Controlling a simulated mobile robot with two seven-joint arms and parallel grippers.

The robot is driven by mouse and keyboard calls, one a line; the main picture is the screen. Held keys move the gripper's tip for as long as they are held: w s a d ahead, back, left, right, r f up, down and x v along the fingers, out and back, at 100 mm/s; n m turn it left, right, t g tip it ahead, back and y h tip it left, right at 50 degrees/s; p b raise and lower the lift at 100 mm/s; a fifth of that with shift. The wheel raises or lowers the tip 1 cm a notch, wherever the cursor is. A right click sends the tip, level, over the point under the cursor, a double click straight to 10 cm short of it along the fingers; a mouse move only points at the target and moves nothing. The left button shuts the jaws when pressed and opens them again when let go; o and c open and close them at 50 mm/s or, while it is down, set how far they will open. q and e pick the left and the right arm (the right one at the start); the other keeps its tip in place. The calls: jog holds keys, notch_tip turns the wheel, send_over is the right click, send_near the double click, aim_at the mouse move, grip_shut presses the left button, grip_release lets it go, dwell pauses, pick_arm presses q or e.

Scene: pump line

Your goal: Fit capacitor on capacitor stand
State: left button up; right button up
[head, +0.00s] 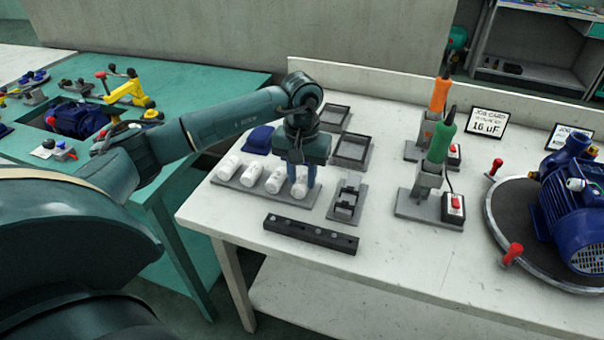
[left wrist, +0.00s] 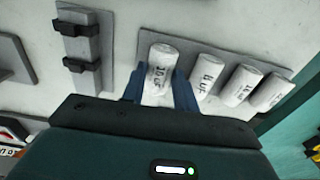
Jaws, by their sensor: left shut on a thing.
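My left gripper (head: 301,180) points down over the right end of a grey tray (head: 224,183) of white capacitors. It is shut on the end capacitor (head: 299,190); in the left wrist view the blue fingers (left wrist: 158,92) sit on both sides of this capacitor (left wrist: 161,66). Its label is too blurred to read surely. It is still at the tray; I cannot tell whether it is lifted. The other capacitors (head: 253,174) lie in a row beside it. The grey capacitor stand (head: 346,206) with dark clips is just right of the tray, empty, and also shows in the left wrist view (left wrist: 82,20). My right gripper is out of view.
A black bar (head: 310,235) lies in front, near the table edge. Grey frames (head: 352,149) and a blue part (head: 259,139) are behind. Green and orange tools (head: 441,140), a "16 uF" job card (head: 487,123) and a blue pump (head: 580,215) on a turntable stand to the right.

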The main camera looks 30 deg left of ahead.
pick_arm(q)
jog(key=shift+f, duration=0.1)
dwell(0.9)
jog(key=o, duration=1.1)
jog(key=shift+c, duration=0.2)
jog(key=shift+r+p, duration=1.6)
jog(key=shift+r, duration=1.4)
